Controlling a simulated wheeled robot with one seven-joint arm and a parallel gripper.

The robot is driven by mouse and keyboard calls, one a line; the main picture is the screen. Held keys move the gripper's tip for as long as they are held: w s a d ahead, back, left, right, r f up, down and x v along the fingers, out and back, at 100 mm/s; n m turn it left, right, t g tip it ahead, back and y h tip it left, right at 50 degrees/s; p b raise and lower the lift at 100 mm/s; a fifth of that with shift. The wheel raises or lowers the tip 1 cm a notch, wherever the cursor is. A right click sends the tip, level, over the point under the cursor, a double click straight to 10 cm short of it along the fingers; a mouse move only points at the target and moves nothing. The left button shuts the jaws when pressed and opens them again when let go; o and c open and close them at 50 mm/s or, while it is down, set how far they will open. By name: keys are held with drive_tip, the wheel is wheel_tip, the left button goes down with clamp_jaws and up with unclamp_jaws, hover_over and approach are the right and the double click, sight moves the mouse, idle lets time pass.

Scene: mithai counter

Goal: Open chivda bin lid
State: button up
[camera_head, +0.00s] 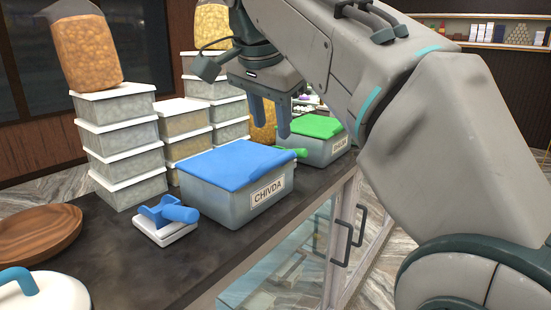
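The chivda bin (255,196) is a grey box with a label reading CHIVDA on its front. Its blue lid (237,163) lies over the top and looks closed. My gripper (270,117) hangs above and slightly right of the blue lid, pointing down. Its two fingers are apart with nothing seen between them. It looks clear of the lid, though the exact height is hard to judge.
A second bin with a green lid (311,126) stands behind right. Stacked white-lidded boxes (122,148) stand behind left. A wooden plate (36,234) and blue-handled white lid (40,292) sit left. Dark counter (135,265) is bare in front.

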sight(277, 158)
drive_tip(key=b+x, duration=0.1)
drive_tip(key=x, duration=0.6)
drive_tip(key=shift+w+f, duration=0.15)
drive_tip(key=shift+f, duration=0.1)
drive_tip(key=shift+r, duration=0.1)
clamp_jaws()
